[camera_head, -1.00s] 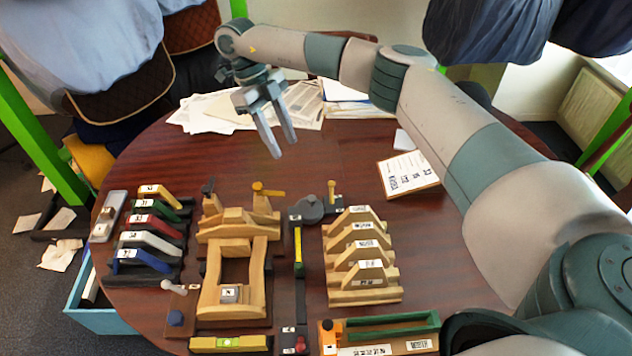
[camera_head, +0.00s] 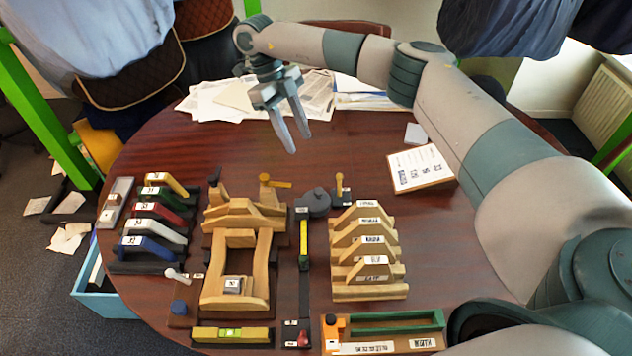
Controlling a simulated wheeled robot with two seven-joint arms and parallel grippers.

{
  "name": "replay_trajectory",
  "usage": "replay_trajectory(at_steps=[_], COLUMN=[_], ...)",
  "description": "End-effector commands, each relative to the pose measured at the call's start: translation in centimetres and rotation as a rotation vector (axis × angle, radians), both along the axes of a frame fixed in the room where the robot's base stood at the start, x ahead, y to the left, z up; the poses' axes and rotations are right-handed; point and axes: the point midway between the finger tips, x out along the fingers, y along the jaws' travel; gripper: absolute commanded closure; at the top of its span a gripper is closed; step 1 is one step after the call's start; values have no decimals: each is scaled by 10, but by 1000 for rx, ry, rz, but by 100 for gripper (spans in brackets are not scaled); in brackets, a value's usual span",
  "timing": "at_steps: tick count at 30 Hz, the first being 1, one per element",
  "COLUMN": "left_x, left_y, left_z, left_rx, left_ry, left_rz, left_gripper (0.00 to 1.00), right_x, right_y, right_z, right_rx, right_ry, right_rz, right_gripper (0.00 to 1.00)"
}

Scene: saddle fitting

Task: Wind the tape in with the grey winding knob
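A dark grey round tape case (camera_head: 313,203) stands on the table right of the wooden saddle frame. The grey winding knob seems to be on it, but I cannot make it out separately. The yellow tape (camera_head: 304,236) runs from the case toward the near edge, along a dark strip (camera_head: 304,290). A small red piece (camera_head: 303,338) sits near the strip's near end. My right gripper (camera_head: 298,143) is open and empty, fingers pointing down, above the table and beyond the case. It touches nothing. My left gripper is not in view.
The wooden saddle frame (camera_head: 212,290) stands left of the tape, with a yellow-topped peg (camera_head: 275,181) behind it. Ribbed wooden pieces (camera_head: 366,293) stand to the right, near another upright peg (camera_head: 339,186). Papers (camera_head: 212,103) lie at the back. The table's middle back is clear.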

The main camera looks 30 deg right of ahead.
Motion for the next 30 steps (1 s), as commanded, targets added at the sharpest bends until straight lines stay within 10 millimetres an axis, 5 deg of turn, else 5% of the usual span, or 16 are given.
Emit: replay_trajectory(at_steps=[6, 21, 30], left_x=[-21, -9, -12], left_y=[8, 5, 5], left_z=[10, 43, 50], left_rx=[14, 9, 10], left_ry=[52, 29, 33], left_rz=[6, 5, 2], left_gripper=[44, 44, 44], right_x=[-13, -43, -52], right_y=[-6, -22, -27], right_z=[-29, -111, -139], right_rx=[-1, -1, 0], right_ry=[4, 3, 0], right_rz=[0, 0, 0], right_gripper=[60, 60, 60])
